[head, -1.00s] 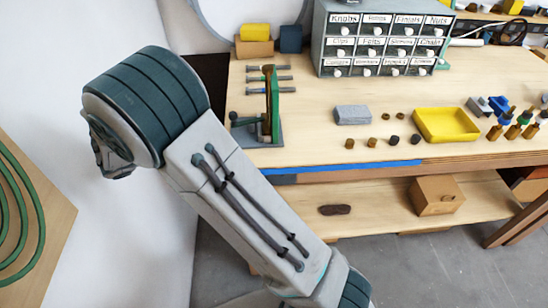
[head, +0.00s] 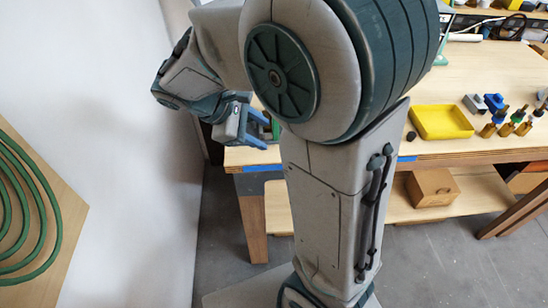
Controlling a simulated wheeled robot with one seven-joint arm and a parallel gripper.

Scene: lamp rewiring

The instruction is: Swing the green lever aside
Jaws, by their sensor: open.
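My gripper (head: 262,133) is at the near left corner of the workbench, its blue fingers apart and pointing right. A small strip of the green lever fixture (head: 275,128) shows just right of the fingers. My arm hides the rest of it, including most of its base and handle. I cannot tell whether the fingers touch the green part or are only in front of it. No object is visible held between the fingers.
My arm covers the middle of the workbench (head: 480,75). A yellow tray (head: 441,122) and several brass-coloured fittings (head: 506,129) are on its right side. A wooden box (head: 432,187) is on the lower shelf. A white wall is at left, with a coiled green hose (head: 45,215) on a board.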

